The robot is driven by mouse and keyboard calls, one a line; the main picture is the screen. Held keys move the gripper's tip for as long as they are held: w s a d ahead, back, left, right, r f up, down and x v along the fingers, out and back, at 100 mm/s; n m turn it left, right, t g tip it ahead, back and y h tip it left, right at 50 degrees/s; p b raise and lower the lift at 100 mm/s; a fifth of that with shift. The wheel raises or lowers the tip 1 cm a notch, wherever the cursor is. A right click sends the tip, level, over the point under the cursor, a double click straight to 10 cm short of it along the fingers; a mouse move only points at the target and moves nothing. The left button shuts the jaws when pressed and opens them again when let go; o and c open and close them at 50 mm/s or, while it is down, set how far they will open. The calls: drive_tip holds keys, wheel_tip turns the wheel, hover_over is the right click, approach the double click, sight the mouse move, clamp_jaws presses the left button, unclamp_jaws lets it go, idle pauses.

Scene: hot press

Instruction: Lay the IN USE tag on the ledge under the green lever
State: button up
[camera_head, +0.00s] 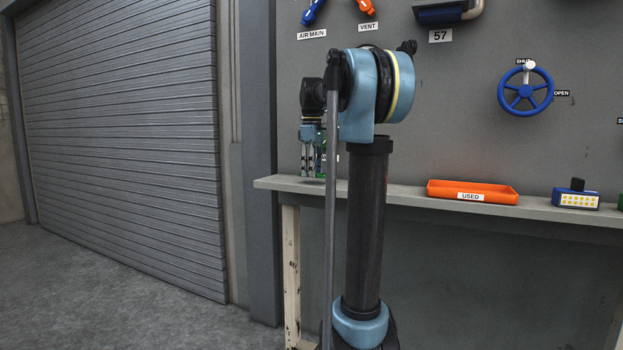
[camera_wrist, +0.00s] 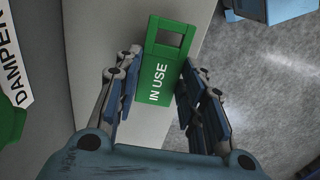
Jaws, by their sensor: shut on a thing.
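The green IN USE tag (camera_wrist: 158,72) is a flat piece with a window near its far end. It lies between the two blue-padded fingers of my gripper (camera_wrist: 160,68), which is shut on it. The pale ledge (camera_wrist: 88,22) lies behind the tag in the wrist view; whether they touch I cannot tell. A green part (camera_wrist: 9,120) beside the DAMPER label (camera_wrist: 14,72) at the left edge looks like the green lever, mostly cut off. In the head view my gripper (camera_head: 312,150) is above the left end of the ledge (camera_head: 410,198), partly behind my arm.
An orange USED tray (camera_head: 470,193) and a blue-and-white box (camera_head: 576,198) stand on the ledge to the right. A blue handwheel (camera_head: 525,90) is on the grey panel above. Grey floor (camera_wrist: 270,75) shows beyond the ledge's edge. A shutter door (camera_head: 120,140) is at left.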

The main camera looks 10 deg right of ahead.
drive_tip(key=shift+f, duration=1.25)
drive_tip(key=o, duration=0.9)
drive_tip(key=shift+c, duration=0.2)
wheel_tip(320, 180, up, 12)
drive_tip(key=s+f+m, duration=0.3)
drive_tip(key=s+f, duration=0.8)
drive_tip(key=f, duration=0.3)
drive_tip(key=s+f+m+t, duration=0.1)
drive_tip(key=s+f+m, duration=0.3)
drive_tip(key=s+f, duration=0.8)
drive_tip(key=s+f+m+t, duration=0.1)
drive_tip(key=s+f+m, duration=0.2)
drive_tip(key=s+f, duration=0.8)
wheel_tip(320, 180, down, 7)
drive_tip(key=shift+s+r+m, duration=0.1)
drive_tip(key=shift+s+m, duration=0.2)
drive_tip(key=shift+s, duration=0.1)
